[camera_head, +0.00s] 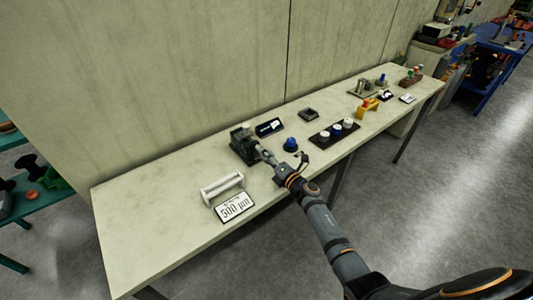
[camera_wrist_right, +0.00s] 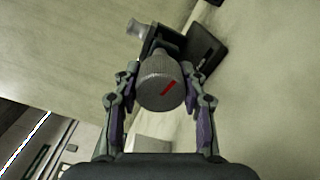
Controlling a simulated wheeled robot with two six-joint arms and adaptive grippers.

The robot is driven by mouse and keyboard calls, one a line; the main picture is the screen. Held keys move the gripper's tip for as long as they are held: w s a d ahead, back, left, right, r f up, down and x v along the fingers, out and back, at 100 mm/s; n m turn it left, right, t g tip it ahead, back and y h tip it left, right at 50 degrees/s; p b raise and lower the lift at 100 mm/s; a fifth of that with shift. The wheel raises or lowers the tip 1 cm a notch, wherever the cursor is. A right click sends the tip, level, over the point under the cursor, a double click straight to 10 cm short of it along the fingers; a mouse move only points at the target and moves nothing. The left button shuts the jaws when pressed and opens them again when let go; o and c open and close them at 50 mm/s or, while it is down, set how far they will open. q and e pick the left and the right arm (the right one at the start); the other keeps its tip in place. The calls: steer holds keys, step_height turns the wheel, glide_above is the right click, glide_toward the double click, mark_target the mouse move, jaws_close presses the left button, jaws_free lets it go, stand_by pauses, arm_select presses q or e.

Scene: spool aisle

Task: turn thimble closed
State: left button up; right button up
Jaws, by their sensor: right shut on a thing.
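In the head view my right gripper (camera_head: 270,161) reaches the block from the table's front side and hides most of the thimble. My left gripper is not in view.
A white bar on stands (camera_head: 222,187) and a "500 µm" sign (camera_head: 234,207) are left of the block. A dark display (camera_head: 269,127), blue knob (camera_head: 291,144) and dark tray (camera_head: 334,133) with several round parts are to the right. The table's left end is clear.

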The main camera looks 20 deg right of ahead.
steer(key=m+p, duration=0.1)
steer(key=m, duration=0.1)
steer(key=m+p, duration=0.2)
steer(key=m, duration=0.1)
steer(key=shift+r+m, duration=0.2)
steer(key=shift+m, duration=0.1)
steer(key=shift+f+m+p, duration=0.1)
steer(key=shift+m+p, duration=0.85)
steer(key=shift+m, duration=1.25)
steer(key=shift+f, duration=0.1)
steer(key=o, duration=1.2)
steer(key=shift+c, duration=0.2)
steer(key=shift+s, duration=0.1)
